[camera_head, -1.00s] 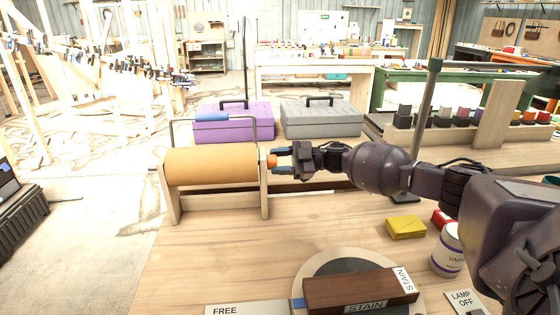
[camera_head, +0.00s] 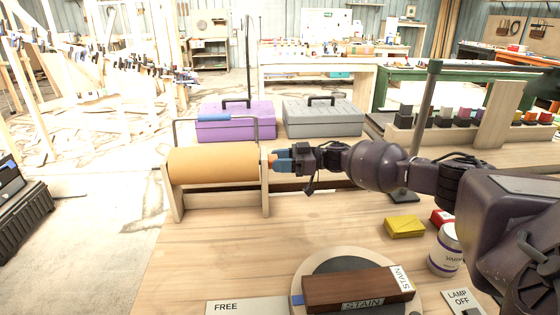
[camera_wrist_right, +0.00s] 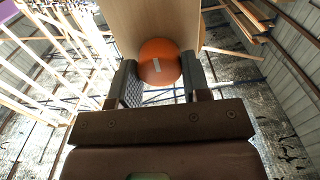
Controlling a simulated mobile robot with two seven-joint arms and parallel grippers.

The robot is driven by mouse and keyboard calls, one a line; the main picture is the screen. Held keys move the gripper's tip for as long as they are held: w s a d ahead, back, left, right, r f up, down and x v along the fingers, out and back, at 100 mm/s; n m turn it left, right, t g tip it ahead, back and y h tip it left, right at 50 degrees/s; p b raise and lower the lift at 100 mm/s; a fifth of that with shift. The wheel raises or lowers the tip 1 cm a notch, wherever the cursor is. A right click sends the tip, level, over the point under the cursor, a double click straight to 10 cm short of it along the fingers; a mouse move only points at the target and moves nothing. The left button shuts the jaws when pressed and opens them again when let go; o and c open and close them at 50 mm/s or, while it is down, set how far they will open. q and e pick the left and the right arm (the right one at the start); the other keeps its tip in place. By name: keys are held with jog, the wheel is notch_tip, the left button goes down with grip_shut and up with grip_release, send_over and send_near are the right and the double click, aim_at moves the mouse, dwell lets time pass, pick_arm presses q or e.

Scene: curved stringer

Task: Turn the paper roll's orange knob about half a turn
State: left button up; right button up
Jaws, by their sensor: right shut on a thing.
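The paper roll (camera_head: 212,163) is brown and lies level in a wooden stand at the left of the bench. Its orange knob (camera_head: 271,160) sticks out from the stand's right upright (camera_head: 265,190) and is partly covered by my fingers. My right gripper (camera_head: 279,161) reaches it from the right and is shut on the knob. In the right wrist view the orange knob (camera_wrist_right: 159,62), with a pale mark on its face, sits between the two fingers (camera_wrist_right: 160,82). My left gripper is not in view.
A purple toolbox (camera_head: 235,122) and a grey toolbox (camera_head: 324,119) stand behind the roll. A dark wood block (camera_head: 350,288) lies on a round turntable in front. A yellow block (camera_head: 404,227), a varnish can (camera_head: 444,250) and a lamp post (camera_head: 425,120) stand to the right.

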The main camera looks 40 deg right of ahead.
dwell(0.4)
jog(key=o, duration=0.9)
jog(key=v, duration=1)
jog(key=shift+s+d, duration=0.15)
jog(key=shift+d, duration=0.2)
